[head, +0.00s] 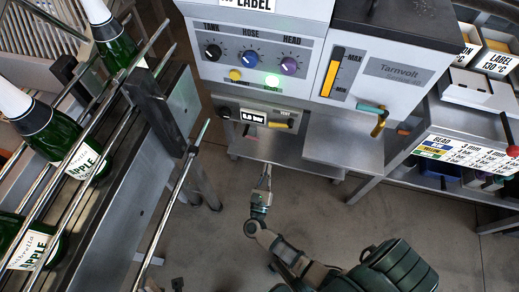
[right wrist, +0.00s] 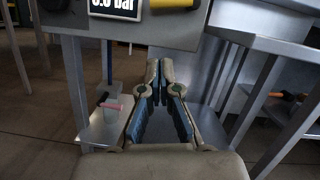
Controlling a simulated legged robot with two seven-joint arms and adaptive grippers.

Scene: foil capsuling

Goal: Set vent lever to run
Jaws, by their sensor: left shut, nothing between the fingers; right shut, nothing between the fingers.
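The vent lever has a yellow handle (head: 279,124) lying roughly level under the VENT label, right of the bar display (head: 252,117). In the right wrist view the handle (right wrist: 174,4) shows at the top edge, cut off, with the display (right wrist: 116,8) beside it. The lever's position markings are too small to read. My right gripper (head: 267,168) is below the panel's lower edge, apart from the lever. In the right wrist view its fingers (right wrist: 154,66) meet at the tips, shut and empty. I cannot make out my left gripper.
The floor (head: 210,240) below is mostly open.

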